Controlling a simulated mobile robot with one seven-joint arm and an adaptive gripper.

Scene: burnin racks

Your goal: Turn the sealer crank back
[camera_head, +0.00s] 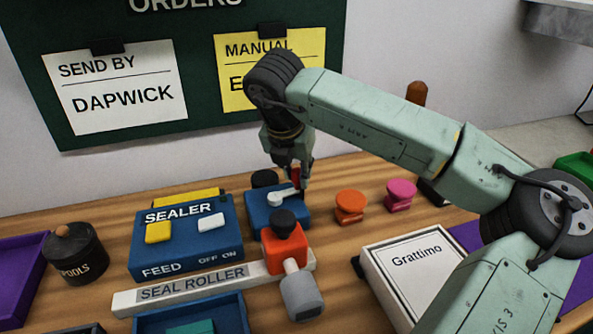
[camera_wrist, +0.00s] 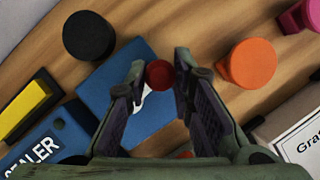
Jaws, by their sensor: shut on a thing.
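The sealer's crank has a white arm (camera_head: 281,198) on top of a small blue block (camera_head: 261,214), with a red knob (camera_head: 295,174) at its end. My gripper (camera_head: 298,182) points down over this block with its fingers around the knob. In the wrist view my gripper (camera_wrist: 160,82) is shut on the round red knob (camera_wrist: 160,74). The crank arm is mostly hidden there, with only a bit of white below the knob. The blue sealer box (camera_head: 186,247), with a yellow and a white switch, stands left of the crank block.
A seal roller bar (camera_head: 200,289) with a red and grey roller head (camera_head: 284,250) lies in front. Orange (camera_head: 350,205) and pink (camera_head: 400,193) spools stand to the right, and a black one (camera_wrist: 89,35) stands beside the crank block. A white Grattimo box (camera_head: 415,258) is at the right.

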